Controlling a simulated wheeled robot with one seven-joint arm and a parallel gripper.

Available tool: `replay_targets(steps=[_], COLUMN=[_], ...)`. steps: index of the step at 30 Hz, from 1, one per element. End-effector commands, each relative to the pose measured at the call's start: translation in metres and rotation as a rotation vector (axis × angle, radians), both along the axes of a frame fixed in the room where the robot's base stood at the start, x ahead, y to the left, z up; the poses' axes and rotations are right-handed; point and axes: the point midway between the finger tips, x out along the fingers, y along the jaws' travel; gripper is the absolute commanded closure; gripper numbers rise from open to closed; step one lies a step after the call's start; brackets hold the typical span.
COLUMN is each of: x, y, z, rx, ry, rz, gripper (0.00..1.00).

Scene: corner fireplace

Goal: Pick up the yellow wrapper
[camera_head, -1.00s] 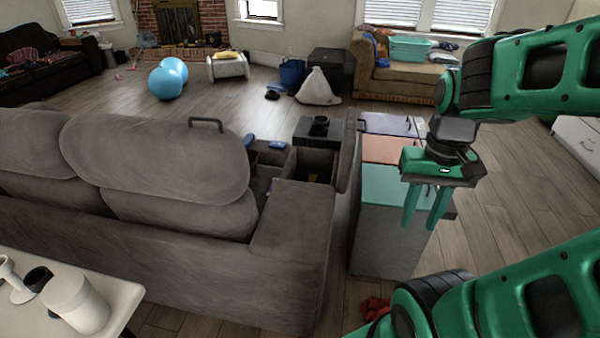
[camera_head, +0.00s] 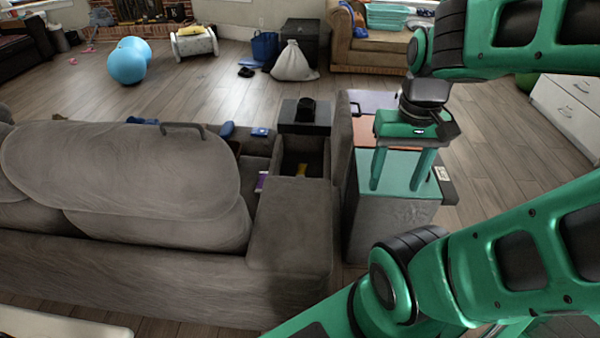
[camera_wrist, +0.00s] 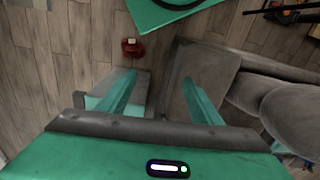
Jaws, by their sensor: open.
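A small yellow thing, likely the yellow wrapper (camera_head: 301,170), lies inside the open compartment (camera_head: 291,190) in the grey sofa's console in the head view. The compartment walls hide part of it. My gripper (camera_head: 398,188) is open and empty, pointing down above the teal-topped cabinet, to the right of the compartment. In the wrist view my open fingers (camera_wrist: 160,95) have nothing between them, and the wrapper cannot be made out there.
The grey sofa (camera_head: 120,170) fills the left. The cabinet (camera_head: 388,235) with teal, orange and purple tops stands beside the sofa arm. A black item (camera_head: 305,109) rests on the console's back part. A red object (camera_wrist: 132,47) lies on the floor. Open floor (camera_head: 210,85) lies beyond the sofa.

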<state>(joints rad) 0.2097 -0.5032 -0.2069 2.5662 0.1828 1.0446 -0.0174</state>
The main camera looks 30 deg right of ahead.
Motion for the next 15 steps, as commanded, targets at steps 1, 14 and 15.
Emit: replay_targets(steps=[1, 14, 15], x=[0.013, 0.249, 0.265], y=[0.002, 0.077, 0.077], z=[0.002, 0.007, 0.003], rx=[-0.016, -0.105, -0.104], ry=[-0.023, -0.332, -0.336], rz=[0.034, 0.386, 0.377], gripper=[0.41, 0.41, 0.41])
